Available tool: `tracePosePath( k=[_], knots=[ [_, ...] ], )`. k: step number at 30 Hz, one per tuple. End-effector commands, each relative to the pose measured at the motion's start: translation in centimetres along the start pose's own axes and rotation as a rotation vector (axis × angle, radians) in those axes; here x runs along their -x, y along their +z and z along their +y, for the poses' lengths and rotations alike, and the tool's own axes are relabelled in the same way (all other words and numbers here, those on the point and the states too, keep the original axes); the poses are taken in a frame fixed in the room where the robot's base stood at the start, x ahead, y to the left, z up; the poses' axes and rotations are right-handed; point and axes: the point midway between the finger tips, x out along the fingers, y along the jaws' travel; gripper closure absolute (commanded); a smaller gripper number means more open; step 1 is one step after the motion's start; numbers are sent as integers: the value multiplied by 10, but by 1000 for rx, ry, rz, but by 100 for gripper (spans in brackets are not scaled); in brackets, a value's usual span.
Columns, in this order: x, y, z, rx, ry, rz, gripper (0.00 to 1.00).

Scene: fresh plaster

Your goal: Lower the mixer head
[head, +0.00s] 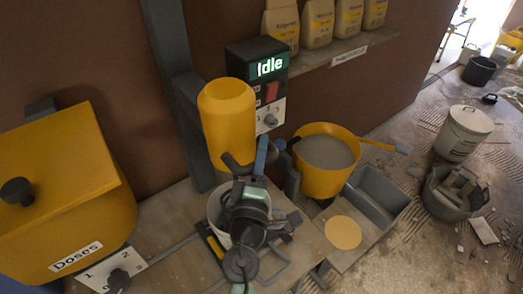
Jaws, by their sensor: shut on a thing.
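The mixer head (227,122) is a large yellow cylinder on a grey upright column (180,85), in the middle of the head view. A white bucket (216,207) stands below it, partly hidden by my arm. My gripper (254,168) is at the lower right edge of the mixer head. It is shut on what looks like the head's dark handle (236,163); my wrist hides much of the grip. The control box (245,62) behind reads "Idle" and has a red switch (271,91) and a dial (270,120).
A yellow tub of grey material (325,160) stands close on the right, with a grey trough (381,194) beyond. A yellow hopper labelled "Doses" (62,190) and its dial (118,278) are at left. Bags (317,24) fill the shelf. Buckets stand on the floor at right.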

Motion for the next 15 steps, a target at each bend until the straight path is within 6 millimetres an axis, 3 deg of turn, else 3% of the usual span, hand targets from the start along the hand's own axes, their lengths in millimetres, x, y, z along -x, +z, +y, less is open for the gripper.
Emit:
tracePosePath(
  k=[1,3,9,15],
  knots=[
    [4,5,-26,2,-2,-4,100],
    [6,8,-40,2,-2,-5,100],
    [11,12,-75,3,-3,-6,100],
    [14,16,-98,3,-2,-6,100]
  ],
)
